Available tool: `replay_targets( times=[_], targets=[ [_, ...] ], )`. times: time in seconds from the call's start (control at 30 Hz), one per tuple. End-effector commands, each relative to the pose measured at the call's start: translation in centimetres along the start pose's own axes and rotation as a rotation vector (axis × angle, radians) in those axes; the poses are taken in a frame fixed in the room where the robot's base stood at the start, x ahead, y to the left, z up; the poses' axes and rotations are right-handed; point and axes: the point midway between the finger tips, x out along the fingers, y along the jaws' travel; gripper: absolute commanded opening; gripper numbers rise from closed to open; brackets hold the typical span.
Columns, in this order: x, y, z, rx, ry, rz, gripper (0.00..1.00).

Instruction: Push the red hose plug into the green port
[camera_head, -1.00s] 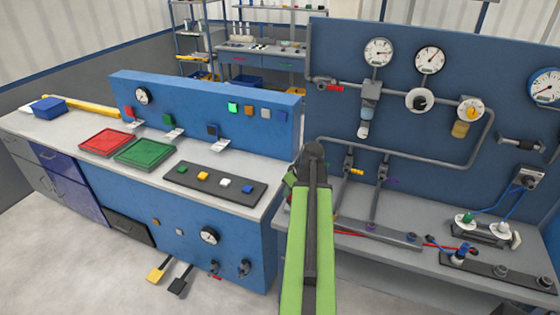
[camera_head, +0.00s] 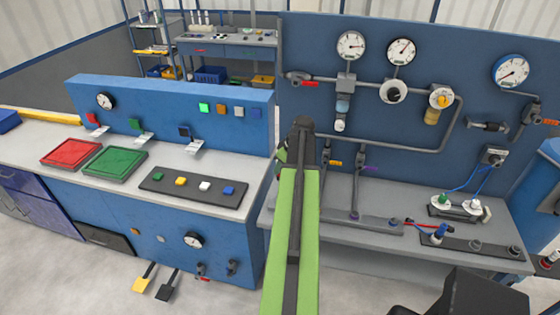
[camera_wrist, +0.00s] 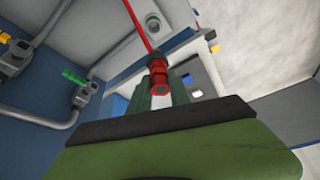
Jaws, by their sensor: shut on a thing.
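In the wrist view my gripper (camera_wrist: 160,98) is shut on the red hose plug (camera_wrist: 160,75). Its red hose (camera_wrist: 138,22) runs up from the plug to the top edge. A round grey fitting with a greenish ring (camera_wrist: 153,22) lies beyond the plug, apart from it; it looks like the green port, but I cannot be sure. In the head view my green arm hides the gripper's fingers and the plug. A stretch of red hose (camera_head: 420,225) shows on the right bench there.
A grey bench (camera_head: 360,195) stands below a blue panel (camera_head: 480,70) with gauges and pipes. A valve with a green handle (camera_wrist: 75,76) is at left in the wrist view. A button console (camera_head: 195,187) stands left of my arm. A dark block (camera_head: 487,296) fills the lower right.

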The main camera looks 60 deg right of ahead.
Motion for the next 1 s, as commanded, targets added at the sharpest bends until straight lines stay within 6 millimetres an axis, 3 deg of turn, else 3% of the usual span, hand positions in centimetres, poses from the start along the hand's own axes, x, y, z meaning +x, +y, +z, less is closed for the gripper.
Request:
replay_targets(
  times=[0.27,0.73,1.0],
  targets=[
    [1.1,0.0,0.5,-0.004,0.0,-0.002,0.0],
    [7.6,-0.1,3.1,-0.003,0.001,-0.002,0.0],
    [8.8,-0.1,3.6,-0.003,0.001,-0.002,0.0]
  ],
)
